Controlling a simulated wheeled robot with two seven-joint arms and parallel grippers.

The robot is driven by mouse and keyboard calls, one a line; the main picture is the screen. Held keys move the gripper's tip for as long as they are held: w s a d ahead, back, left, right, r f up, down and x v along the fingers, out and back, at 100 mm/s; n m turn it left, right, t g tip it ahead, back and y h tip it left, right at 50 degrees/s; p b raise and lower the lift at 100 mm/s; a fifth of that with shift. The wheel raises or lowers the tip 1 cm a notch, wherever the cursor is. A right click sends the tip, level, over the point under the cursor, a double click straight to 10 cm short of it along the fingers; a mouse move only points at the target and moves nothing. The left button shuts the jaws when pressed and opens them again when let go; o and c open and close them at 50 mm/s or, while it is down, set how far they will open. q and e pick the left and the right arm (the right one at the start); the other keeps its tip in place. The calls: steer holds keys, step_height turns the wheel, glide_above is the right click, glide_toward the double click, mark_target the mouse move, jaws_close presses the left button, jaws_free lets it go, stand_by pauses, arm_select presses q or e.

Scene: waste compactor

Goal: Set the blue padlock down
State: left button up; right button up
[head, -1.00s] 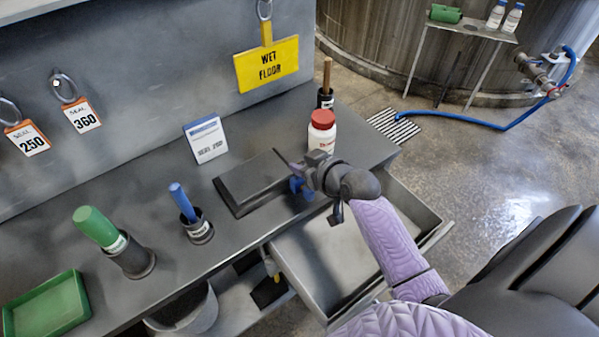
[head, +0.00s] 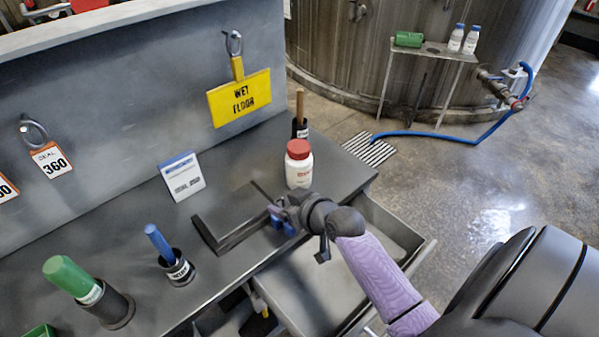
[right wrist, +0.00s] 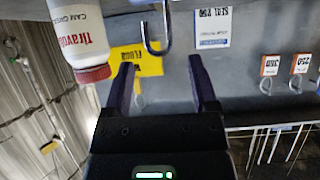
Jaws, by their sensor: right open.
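The blue padlock (head: 289,229) shows as small blue patches under my right gripper, at the counter's front edge by the dark flat frame (head: 237,235). Most of it is hidden by the gripper. In the right wrist view, a metal shackle (right wrist: 164,28) juts in from the top edge, beyond and between the spread fingers; the body is out of that picture. My right gripper (head: 279,213) is open, and its two dark fingers stand apart with nothing between the tips in the right wrist view (right wrist: 163,75). My left gripper is not in view.
A red-capped white bottle (head: 299,172) stands close behind my right gripper. A blue-handled holder (head: 177,266) and a green-handled one (head: 105,303) stand left. An open drawer (head: 300,290) lies below the counter edge. A sign card (head: 183,177) stands near the wall.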

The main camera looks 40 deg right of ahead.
steer(key=p+v, duration=0.2)
steer(key=v, duration=0.8)
steer(key=shift+s, duration=0.25)
steer(key=shift+r, duration=0.1)
